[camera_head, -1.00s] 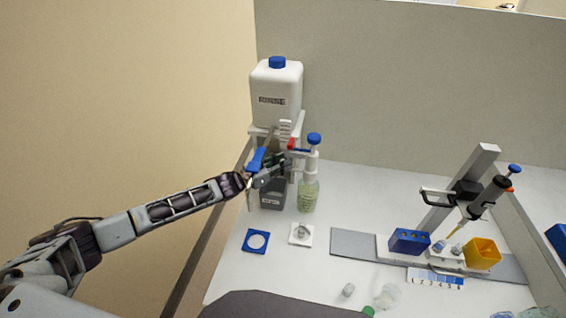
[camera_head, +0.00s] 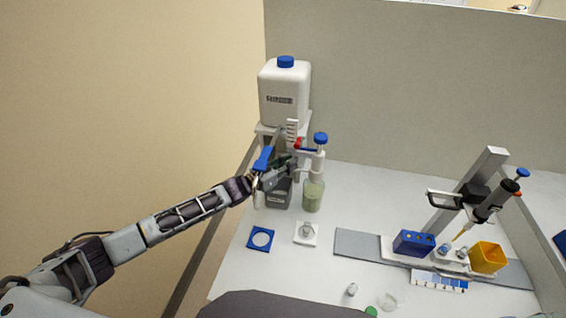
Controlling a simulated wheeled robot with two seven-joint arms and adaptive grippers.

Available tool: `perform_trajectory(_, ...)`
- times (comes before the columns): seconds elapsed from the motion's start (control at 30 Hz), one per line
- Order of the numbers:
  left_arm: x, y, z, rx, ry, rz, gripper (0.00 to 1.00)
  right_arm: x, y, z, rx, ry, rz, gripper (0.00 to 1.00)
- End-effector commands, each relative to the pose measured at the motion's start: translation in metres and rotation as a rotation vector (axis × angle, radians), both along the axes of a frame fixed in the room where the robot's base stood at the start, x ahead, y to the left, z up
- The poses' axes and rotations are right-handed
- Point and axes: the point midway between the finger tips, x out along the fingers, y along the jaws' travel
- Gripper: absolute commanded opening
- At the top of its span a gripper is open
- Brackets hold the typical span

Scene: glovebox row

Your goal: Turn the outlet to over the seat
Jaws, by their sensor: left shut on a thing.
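A bottle-top dispenser with a blue knob (camera_head: 320,138), a white body and a red part at its left sits on a clear bottle of pale green liquid (camera_head: 313,197). Its outlet appears to be at the left of the body, mostly hidden by my left gripper (camera_head: 287,172). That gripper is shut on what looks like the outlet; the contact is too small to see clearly. On the bench in front lie a white square plate with a round raised seat (camera_head: 306,232) and a blue square with a round opening (camera_head: 260,238). My right gripper is not in view.
At the right are a pipette on a stand (camera_head: 495,203), a blue rack (camera_head: 413,243) and a yellow box (camera_head: 487,257).

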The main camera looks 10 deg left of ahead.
Motion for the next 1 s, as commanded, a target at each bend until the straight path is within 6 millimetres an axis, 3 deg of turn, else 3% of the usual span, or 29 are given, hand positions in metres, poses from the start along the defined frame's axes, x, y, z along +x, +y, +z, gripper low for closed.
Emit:
perform_trajectory(0.17,-0.0010,-0.0110,0.0010,-0.004,0.003,0.012,0.00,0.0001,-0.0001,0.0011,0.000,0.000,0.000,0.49)
perform_trajectory(0.5,-0.0006,-0.0113,0.0007,-0.002,0.003,0.016,0.00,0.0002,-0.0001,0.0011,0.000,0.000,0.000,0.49)
perform_trajectory(0.53,-0.0006,-0.0113,0.0007,-0.002,0.003,0.016,0.18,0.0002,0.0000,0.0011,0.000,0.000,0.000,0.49)
perform_trajectory(0.7,-0.0004,-0.0108,0.0006,-0.001,0.002,0.016,0.40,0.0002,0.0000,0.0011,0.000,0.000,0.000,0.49)
perform_trajectory(1.0,-0.0002,-0.0101,0.0003,-0.001,0.002,0.017,0.40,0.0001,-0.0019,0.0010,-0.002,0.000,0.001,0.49)
